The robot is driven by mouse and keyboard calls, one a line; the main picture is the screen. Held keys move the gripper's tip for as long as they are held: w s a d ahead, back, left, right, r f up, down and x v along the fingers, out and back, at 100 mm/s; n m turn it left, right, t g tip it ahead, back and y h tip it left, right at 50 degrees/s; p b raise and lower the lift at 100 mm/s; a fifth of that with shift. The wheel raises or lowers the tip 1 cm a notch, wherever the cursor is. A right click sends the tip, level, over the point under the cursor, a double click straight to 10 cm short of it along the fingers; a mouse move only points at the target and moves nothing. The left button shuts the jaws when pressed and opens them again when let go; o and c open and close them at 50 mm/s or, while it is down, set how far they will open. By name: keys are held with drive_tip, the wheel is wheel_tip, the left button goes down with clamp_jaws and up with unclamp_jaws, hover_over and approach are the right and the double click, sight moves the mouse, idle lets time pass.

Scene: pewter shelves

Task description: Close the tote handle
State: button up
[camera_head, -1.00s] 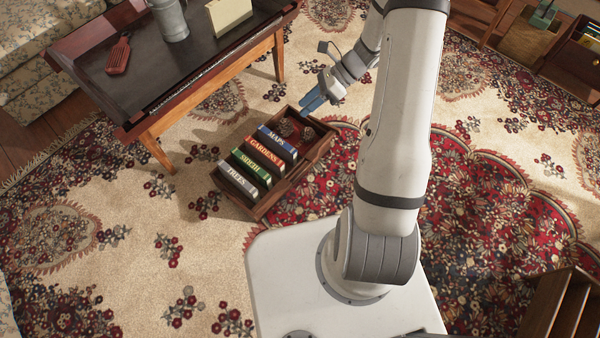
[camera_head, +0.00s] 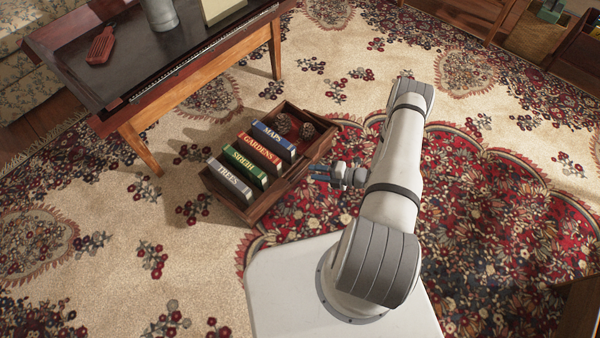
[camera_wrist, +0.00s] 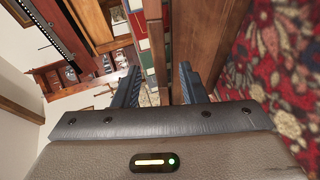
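The tote (camera_head: 210,186) is a low brown wooden box on the rug, holding several books and two pine cones. A wooden bar that looks like its handle (camera_head: 296,177) lies along the tote's right side; its exact tilt is hard to tell. My gripper (camera_head: 322,172) is low beside that right side, fingertips pointing left toward the tote. In the wrist view, my gripper's (camera_wrist: 160,85) two dark fingers are apart. Wooden tote parts (camera_wrist: 195,35) show just beyond and between them. I cannot tell whether the fingers touch the wood.
A dark-topped wooden table (camera_head: 125,60) stands behind and left of the tote, with a red brush (camera_head: 101,46) and a metal can (camera_head: 160,14) on it. Patterned rug (camera_head: 480,190) is clear to the right. Wooden shelving (camera_head: 465,15) stands at the back right.

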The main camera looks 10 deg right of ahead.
sight(303, 171)
drive_tip(key=b+x, duration=0.1)
drive_tip(key=x, duration=0.6)
drive_tip(key=shift+b, duration=0.35)
drive_tip(key=shift+c, duration=0.5)
clamp_jaws()
